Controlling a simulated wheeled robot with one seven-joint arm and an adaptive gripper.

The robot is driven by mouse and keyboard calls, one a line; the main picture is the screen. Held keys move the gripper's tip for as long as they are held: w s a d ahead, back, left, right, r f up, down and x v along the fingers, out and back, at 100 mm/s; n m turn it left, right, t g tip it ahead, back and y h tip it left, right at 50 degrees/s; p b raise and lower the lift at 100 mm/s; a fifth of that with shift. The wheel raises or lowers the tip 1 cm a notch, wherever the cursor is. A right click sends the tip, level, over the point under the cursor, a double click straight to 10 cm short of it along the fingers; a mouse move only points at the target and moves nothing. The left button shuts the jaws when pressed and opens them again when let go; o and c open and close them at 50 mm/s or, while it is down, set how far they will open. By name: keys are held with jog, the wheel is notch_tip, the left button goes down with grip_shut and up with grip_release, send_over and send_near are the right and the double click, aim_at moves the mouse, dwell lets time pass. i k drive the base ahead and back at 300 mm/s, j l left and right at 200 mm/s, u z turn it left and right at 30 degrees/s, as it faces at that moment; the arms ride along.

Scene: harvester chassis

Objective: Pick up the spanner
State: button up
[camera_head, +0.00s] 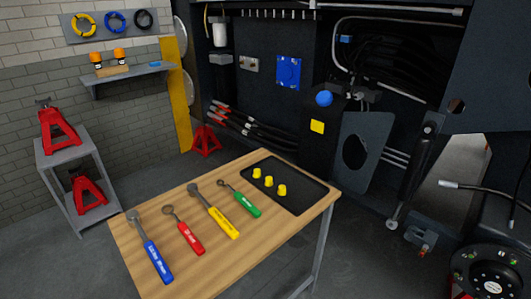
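Several hand tools lie side by side on a wooden table. From left to right they are a blue-handled tool (157,261), a red-handled tool (190,238), a yellow-handled tool (223,222) and a green-handled tool (247,204). Each has a grey metal head pointing to the upper left and a handle with small lettering. The lettering is too small to read, and I cannot tell for sure which of them is the spanner. All lie apart from each other and uncovered. My gripper is not in view.
The wooden table (205,262) has a black tray (303,184) with three yellow caps at its far right end. A grey shelf stand (62,157) with red jacks is at left. The dark machine with hoses stands behind. A black round object (492,283) is at lower right.

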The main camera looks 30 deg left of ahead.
aim_at(198, 248)
jog(key=u, duration=1.6)
jog(key=z, duration=1.95)
jog(key=k+l+z, duration=0.35)
jog(key=k+l, duration=0.1)
jog(key=l+u, duration=0.1)
jog(key=u, duration=2.1)
jog(key=i+l+z, duration=0.1)
jog(key=i, duration=0.3)
jog(key=l, duration=0.1)
